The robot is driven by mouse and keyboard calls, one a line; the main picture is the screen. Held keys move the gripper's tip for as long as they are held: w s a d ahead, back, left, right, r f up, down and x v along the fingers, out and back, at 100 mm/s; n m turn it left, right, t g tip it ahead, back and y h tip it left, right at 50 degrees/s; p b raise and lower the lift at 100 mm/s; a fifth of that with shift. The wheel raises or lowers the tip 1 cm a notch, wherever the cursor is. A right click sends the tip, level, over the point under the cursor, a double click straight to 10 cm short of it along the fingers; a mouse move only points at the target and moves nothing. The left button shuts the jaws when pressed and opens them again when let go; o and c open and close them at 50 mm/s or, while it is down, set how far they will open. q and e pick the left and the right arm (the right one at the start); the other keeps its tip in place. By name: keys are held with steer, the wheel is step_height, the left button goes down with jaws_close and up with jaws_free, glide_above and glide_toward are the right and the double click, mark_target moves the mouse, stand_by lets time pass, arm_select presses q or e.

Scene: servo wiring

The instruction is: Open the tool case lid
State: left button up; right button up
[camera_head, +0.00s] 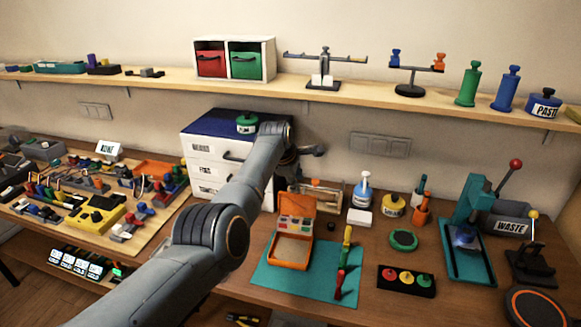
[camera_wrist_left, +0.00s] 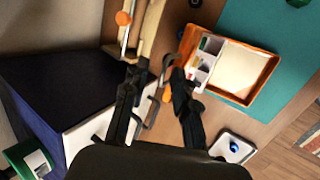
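The orange tool case (camera_head: 289,264) lies on a teal mat and appears open. Its compartmented part (camera_head: 298,205) is at the back and its pale part at the front. The case also shows in the left wrist view (camera_wrist_left: 268,73), right of my fingers and apart from them. My left gripper (camera_wrist_left: 156,78) is open there, with nothing clearly held between its dark fingers. In the head view the left gripper (camera_head: 312,151) hangs beside the drawer cabinet, behind the case; its fingertips are hard to make out. My right gripper is in neither view.
The white drawer cabinet (camera_head: 200,168) with a blue top stands close left of my gripper. A wooden rack (camera_head: 322,194) stands behind the case. Screwdrivers (camera_head: 343,262) lie on the teal mat (camera_head: 262,278) at the case's right. A shelf (camera_head: 260,88) runs above.

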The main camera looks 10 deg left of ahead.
arm_select(q)
steer(key=v, duration=1.1)
steer(key=shift+r, duration=0.2)
steer(key=shift+s, duration=0.1)
